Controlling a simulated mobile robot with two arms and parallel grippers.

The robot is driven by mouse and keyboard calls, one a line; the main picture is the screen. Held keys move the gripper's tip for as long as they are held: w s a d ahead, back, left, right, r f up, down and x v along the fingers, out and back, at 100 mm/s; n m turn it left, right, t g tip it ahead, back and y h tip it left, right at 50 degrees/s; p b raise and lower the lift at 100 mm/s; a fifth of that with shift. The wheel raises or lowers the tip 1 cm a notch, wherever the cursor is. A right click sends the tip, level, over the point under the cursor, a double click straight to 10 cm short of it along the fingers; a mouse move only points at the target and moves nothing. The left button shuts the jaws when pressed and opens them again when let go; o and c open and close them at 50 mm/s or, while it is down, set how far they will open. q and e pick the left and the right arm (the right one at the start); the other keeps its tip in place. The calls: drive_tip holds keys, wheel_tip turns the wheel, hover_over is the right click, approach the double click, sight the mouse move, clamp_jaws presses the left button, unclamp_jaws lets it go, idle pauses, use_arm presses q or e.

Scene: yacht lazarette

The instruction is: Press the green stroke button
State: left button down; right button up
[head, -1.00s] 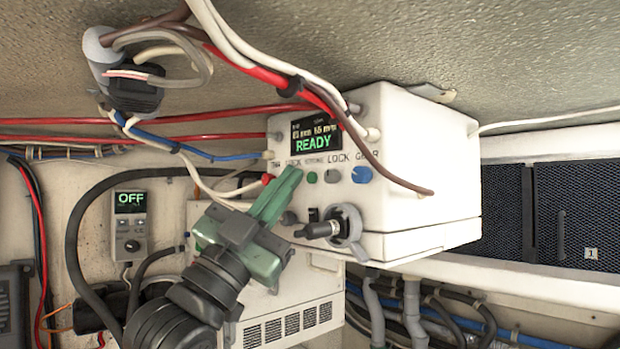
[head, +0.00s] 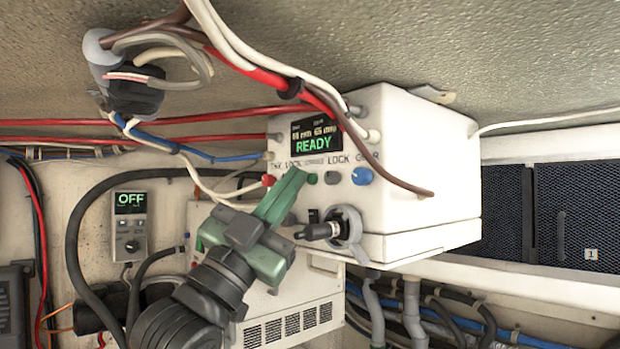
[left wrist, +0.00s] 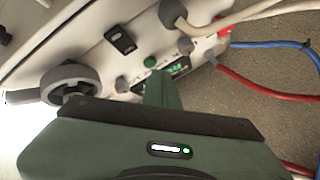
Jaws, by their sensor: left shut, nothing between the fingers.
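The green stroke button (head: 312,178) is a small round knob on the front of the white control box (head: 425,165), under its lit display (head: 315,137), which reads READY. My left gripper (head: 298,172) is shut and empty, with its green fingertips just left of the button in the head view. In the left wrist view the green button (left wrist: 150,62) shows just beyond the shut fingertips (left wrist: 157,74). I cannot tell whether they touch. My right gripper is not in view.
A red button (head: 268,180), a grey button (head: 331,176) and a blue knob (head: 362,175) are on the same panel. A black-tipped connector (head: 318,231) sticks out below. Cables hang across the box and overhead. A small controller (head: 130,225) at left reads OFF.

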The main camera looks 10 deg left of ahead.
use_arm(q)
drive_tip(key=shift+w+d, duration=0.3)
drive_tip(key=shift+w, duration=0.05)
idle(0.8)
drive_tip(key=shift+s+a, duration=0.1)
drive_tip(key=shift+s, duration=0.05)
drive_tip(key=shift+s+a, duration=0.4)
drive_tip(key=shift+s, duration=0.05)
idle(0.4)
drive_tip(key=s+a, duration=0.1)
drive_tip(key=s, duration=0.1)
drive_tip(key=s+a, duration=0.2)
drive_tip(key=shift+b, duration=0.3)
idle(0.6)
